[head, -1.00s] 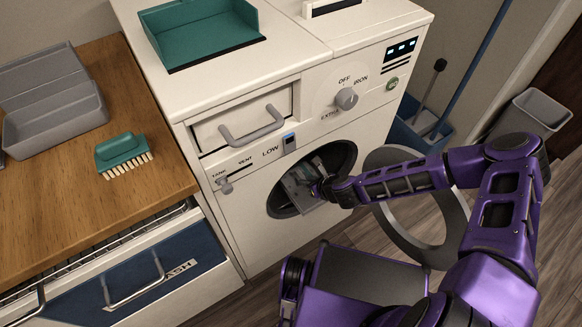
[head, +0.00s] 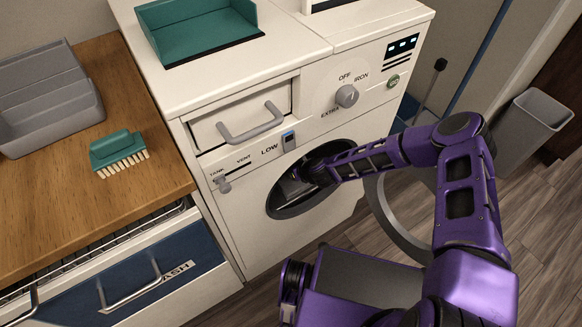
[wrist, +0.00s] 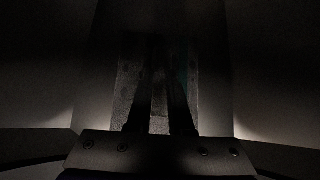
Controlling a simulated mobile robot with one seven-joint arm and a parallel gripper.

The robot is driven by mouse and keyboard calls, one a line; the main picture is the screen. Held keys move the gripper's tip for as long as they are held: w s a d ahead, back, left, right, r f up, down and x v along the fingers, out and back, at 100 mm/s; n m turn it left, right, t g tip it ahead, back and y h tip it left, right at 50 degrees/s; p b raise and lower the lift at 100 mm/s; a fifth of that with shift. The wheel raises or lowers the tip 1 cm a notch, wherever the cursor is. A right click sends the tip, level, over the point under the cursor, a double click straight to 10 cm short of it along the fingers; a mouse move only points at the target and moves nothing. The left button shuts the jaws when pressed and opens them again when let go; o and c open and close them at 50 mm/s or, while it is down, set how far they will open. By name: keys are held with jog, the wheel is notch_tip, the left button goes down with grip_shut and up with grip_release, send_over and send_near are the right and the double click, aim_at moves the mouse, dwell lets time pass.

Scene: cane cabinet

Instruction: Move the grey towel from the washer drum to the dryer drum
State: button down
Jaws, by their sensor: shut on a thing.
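The grey towel (wrist: 128,85) is between my gripper's fingers in the dark wrist view; only patches of its speckled surface show. My gripper (wrist: 161,65) is shut on it. In the head view my gripper (head: 299,180) is inside the round drum opening (head: 290,207) of the white machine, which has OFF, IRON and EXTRA around its dial, so this looks like the dryer. The towel is hard to make out there in the shadow. Its round door (head: 385,215) stands open to the right, partly behind my arm. I cannot identify the washer in view.
A wooden counter (head: 150,190) at left holds a green brush (head: 118,152) and a grey tray (head: 55,125). A teal tray (head: 205,38) sits on the machine. A drawer handle (head: 250,125) sticks out above the drum. A grey bin (head: 535,115) stands at right.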

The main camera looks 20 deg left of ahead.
jog(key=shift+f, duration=0.15)
jog(key=c, duration=0.8)
grip_release()
jog(key=p+v, duration=0.1)
jog(key=v, duration=0.6)
jog(key=shift+s+d+r, duration=0.15)
jog(key=shift+d+r, duration=0.05)
jog(key=shift+r, duration=0.1)
